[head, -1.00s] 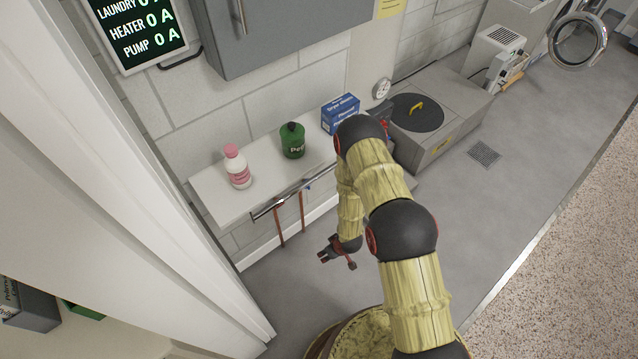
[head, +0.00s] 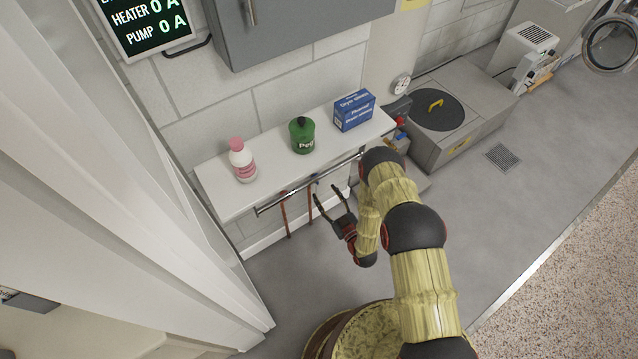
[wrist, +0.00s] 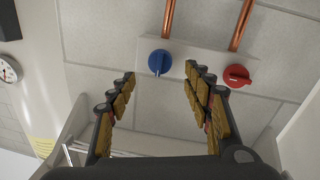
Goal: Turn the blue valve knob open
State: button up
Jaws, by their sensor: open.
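The blue valve knob (wrist: 159,62) is a round knob with a ridge across it, on a pale plate (wrist: 205,66) on the wall in the wrist view. A red knob (wrist: 237,76) is on the same plate to its right. My gripper (wrist: 160,73) is open and empty, its fingertips on either side of the blue knob in the picture. A gap to the knob seems to remain, but its depth is hard to tell. In the head view my gripper (head: 331,193) is beneath the front of the white shelf, near the copper pipes (head: 285,212).
A metal rail (head: 300,186) runs along the front of the white shelf (head: 220,184). A pink-capped bottle (head: 243,164), a green container (head: 302,138) and a blue box (head: 354,111) stand on it. A grey unit with a round black lid (head: 436,112) is at the right.

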aim_at(318, 182)
jog(key=b+x, duration=0.1)
jog(key=x, duration=0.5)
jog(key=shift+w+a+b, duration=0.2)
jog(key=shift+w+b, duration=0.1)
jog(key=shift+b, duration=0.1)
jog(key=shift+c, duration=0.8)
jog(key=c, duration=1)
